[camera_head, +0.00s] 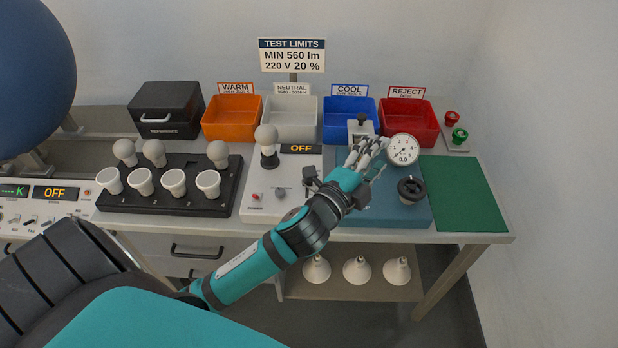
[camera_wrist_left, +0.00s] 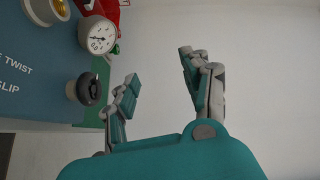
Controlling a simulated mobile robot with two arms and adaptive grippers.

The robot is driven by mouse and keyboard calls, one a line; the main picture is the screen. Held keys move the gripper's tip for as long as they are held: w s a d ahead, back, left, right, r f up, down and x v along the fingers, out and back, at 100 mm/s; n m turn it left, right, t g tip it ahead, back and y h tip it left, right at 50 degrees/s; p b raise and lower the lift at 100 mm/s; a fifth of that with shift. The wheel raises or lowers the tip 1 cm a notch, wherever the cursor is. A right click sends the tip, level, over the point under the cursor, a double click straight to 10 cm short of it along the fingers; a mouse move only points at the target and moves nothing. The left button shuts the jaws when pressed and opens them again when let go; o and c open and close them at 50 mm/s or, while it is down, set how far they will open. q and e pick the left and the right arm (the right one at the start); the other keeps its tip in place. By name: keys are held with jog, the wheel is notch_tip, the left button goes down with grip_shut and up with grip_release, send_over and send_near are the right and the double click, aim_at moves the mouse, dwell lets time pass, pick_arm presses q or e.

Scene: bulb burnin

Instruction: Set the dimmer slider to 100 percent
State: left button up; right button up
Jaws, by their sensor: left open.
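My left gripper (camera_head: 366,152) reaches in over the blue panel (camera_head: 415,217). Its fingers are spread and empty, pointing away from me toward the round gauge (camera_head: 404,149). In the left wrist view the two fingers (camera_wrist_left: 160,70) stand apart with nothing between them. I cannot make out the dimmer slider for certain. My wrist and hand hide part of both panels. My right gripper is not in view.
A black knob (camera_head: 411,189) stands on the blue panel, close to my fingers. The white panel holds a bulb (camera_head: 266,138), an OFF display (camera_head: 300,148) and a small knob (camera_head: 280,193). Coloured bins line the back. A green mat (camera_head: 465,195) at right is clear.

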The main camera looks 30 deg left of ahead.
pick_arm(q)
jog(key=w+d+r+m+t+h, duration=0.1)
jog(key=d+r+m+h, duration=0.75)
jog(key=m, duration=0.45)
jog(key=s+d+r+m+g+h, duration=0.15)
jog(key=d+m+g+h, duration=0.35)
jog(key=m, duration=0.6)
jog(key=s+d+r+m+g+h, duration=0.1)
jog(key=s+d+m+g+h, duration=0.15)
jog(key=m+g, duration=0.6)
jog(key=w+a+f+m+g+y, duration=0.1)
jog(key=a+f+m+g+y, duration=0.4)
jog(key=a+f+m+y, duration=0.8)
jog(key=a+r+m+y, duration=0.2)
jog(key=a+y, duration=0.1)
jog(key=a, duration=0.6)
jog(key=a+r+m+y, duration=0.2)
jog(key=a, duration=0.7)
jog(key=shift+g, duration=0.25)
jog(key=f+p, duration=0.1)
jog(key=f, duration=1)
jog(key=f+p, duration=0.1)
jog(key=f, duration=0.5)
jog(key=shift+w+a+p, duration=0.1)
jog(key=shift+w+p, duration=0.25)
